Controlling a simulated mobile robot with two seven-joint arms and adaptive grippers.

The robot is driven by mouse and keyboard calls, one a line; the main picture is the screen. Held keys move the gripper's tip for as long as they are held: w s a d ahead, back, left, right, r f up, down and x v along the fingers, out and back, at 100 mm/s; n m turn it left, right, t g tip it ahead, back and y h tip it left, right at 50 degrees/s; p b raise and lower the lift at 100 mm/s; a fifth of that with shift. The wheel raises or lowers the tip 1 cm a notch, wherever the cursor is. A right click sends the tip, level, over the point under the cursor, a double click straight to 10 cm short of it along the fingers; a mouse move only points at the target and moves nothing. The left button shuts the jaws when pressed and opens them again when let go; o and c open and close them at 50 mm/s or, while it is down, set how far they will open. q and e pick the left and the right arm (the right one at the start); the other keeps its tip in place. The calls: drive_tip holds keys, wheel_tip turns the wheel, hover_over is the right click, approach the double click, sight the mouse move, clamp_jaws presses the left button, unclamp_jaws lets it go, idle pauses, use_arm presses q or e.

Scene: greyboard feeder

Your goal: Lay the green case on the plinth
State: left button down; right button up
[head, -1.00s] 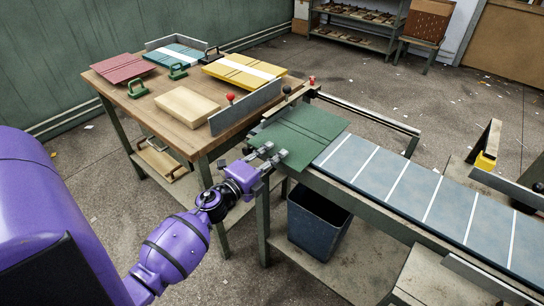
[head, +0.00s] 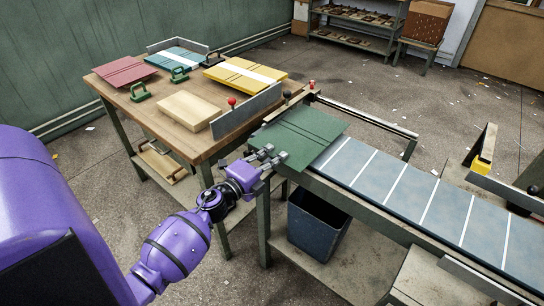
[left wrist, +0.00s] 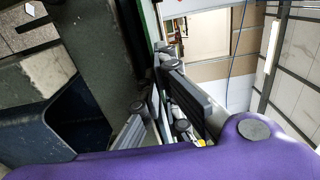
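The green case (head: 300,135) is a flat, dark green folded board lying over the left end of the blue striped bed. My left gripper (head: 270,154) is at its near left edge. In the left wrist view the case shows edge-on as a thin green line (left wrist: 151,22). There the fingers (left wrist: 163,68) come together at its edge, one on each side, and look shut on it. The pale wooden block (head: 188,110), which looks like the plinth, lies on the workbench with its top bare. My right gripper is not in view.
The workbench (head: 130,108) also holds red, blue and yellow cases and green-handled tools. An upright grey plate (head: 247,111) with a red knob stands between block and feeder. A dark bin (head: 315,228) stands under the blue bed (head: 400,185).

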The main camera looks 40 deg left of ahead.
use_arm(q)
drive_tip(key=shift+r, duration=0.6)
drive_tip(key=shift+f, duration=0.2)
drive_tip(key=s+a+r+p, duration=0.1)
drive_tip(key=s+r+p, duration=0.3)
drive_tip(key=s, duration=0.9)
drive_tip(key=shift+s+r, duration=0.4)
drive_tip(key=shift+r, duration=0.25)
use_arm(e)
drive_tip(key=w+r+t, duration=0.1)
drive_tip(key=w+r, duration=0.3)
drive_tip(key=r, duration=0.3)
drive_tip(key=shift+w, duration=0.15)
